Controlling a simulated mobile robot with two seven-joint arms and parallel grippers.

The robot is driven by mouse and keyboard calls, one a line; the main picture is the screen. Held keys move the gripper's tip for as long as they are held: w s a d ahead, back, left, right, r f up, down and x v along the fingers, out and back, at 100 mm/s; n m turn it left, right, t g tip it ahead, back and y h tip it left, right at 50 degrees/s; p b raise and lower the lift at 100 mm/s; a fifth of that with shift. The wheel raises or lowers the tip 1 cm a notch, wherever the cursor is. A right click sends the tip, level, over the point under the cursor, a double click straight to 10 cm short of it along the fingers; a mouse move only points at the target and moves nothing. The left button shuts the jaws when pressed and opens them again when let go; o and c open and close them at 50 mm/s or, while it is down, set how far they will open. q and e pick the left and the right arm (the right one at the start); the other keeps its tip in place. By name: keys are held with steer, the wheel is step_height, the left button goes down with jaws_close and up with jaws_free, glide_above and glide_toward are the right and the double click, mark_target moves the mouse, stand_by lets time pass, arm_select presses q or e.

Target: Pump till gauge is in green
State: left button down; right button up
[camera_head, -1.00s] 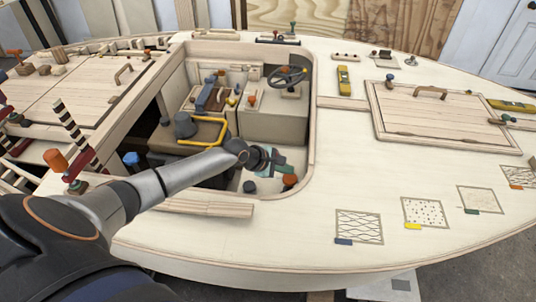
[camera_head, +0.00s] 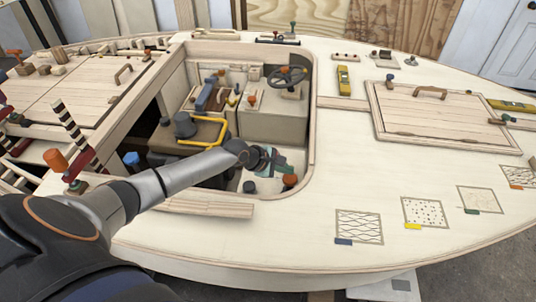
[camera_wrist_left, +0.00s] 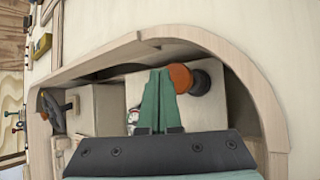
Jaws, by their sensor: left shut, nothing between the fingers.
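An orange knob (camera_head: 290,180) on a dark round base sits on the light floor of the cockpit recess, near its right front corner. In the left wrist view the orange knob (camera_wrist_left: 180,78) is at the fingertips, with its dark base (camera_wrist_left: 201,82) to the right. My left gripper (camera_head: 280,166) reaches into the recess from the left, its green fingers shut and empty beside the knob. The shut fingers (camera_wrist_left: 160,72) also show in the wrist view; whether they touch the knob I cannot tell. I cannot make out a gauge; a small pale patch (camera_wrist_left: 143,116) is partly hidden behind the fingers.
A dark knob (camera_head: 249,187) stands left of the orange one. The recess rim (camera_head: 312,130) curves close around the gripper. A steering wheel (camera_head: 287,76) and a yellow bar (camera_head: 222,128) are further back.

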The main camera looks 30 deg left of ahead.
mark_target(286, 179)
arm_select(q)
steer(key=shift+f, duration=0.1)
steer(key=shift+f, duration=0.35)
steer(key=shift+s+f+b, duration=0.1)
steer(key=shift+f+b, duration=0.8)
steer(key=shift+f, duration=0.7)
stand_by(1.3)
steer(key=shift+r, duration=0.1)
steer(key=shift+r+p, duration=1.9)
steer(key=shift+p, duration=0.5)
